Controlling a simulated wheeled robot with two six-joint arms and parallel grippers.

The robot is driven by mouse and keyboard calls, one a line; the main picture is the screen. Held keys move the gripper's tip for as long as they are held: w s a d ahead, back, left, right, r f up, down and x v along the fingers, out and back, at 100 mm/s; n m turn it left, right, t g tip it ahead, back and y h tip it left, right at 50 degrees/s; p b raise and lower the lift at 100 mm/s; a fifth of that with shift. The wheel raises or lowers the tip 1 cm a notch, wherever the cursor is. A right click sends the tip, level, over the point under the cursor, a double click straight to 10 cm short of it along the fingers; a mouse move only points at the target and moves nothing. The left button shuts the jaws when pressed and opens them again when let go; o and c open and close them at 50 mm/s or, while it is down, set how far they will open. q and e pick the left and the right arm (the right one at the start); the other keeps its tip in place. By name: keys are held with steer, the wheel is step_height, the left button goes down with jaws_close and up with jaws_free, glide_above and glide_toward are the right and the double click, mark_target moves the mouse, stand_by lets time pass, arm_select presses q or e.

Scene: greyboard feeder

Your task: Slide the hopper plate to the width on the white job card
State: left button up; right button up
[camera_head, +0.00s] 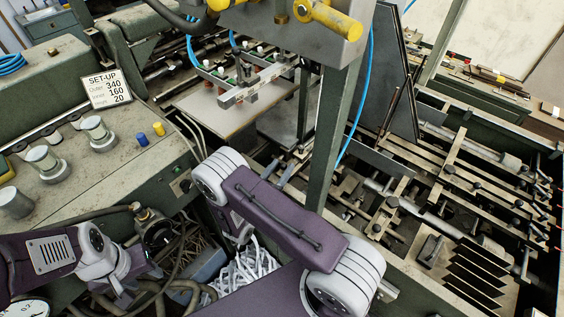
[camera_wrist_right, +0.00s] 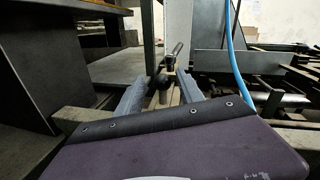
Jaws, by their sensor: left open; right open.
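The white job card (camera_head: 107,88) stands on the green machine top at the left and reads SET-UP, Outer 340, Inner 160, with 20 on the last line. A tall dark plate (camera_head: 390,75) stands right of the green post; I cannot tell if it is the hopper plate. A lower grey plate (camera_head: 387,165) lies below it. My right gripper (camera_head: 280,172) is open beside the post's left side. In the right wrist view its two grey fingers (camera_wrist_right: 160,85) are apart, with a dark rod with a knob (camera_wrist_right: 171,62) ahead between them.
The green post (camera_head: 335,135) and a blue hose (camera_head: 358,110) stand close to my right gripper. Rails and rods (camera_head: 450,190) fill the machine bed at the right. Yellow-handled hardware (camera_head: 325,15) hangs above. Cables (camera_head: 185,265) lie below at the left.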

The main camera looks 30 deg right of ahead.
steer(key=shift+w+d, duration=0.25)
steer(key=shift+d, duration=0.2)
steer(key=shift+s+d, duration=0.1)
steer(key=shift+d, duration=0.15)
steer(key=shift+a, duration=0.1)
jaws_close()
steer(key=shift+r, duration=0.1)
stand_by(0.7)
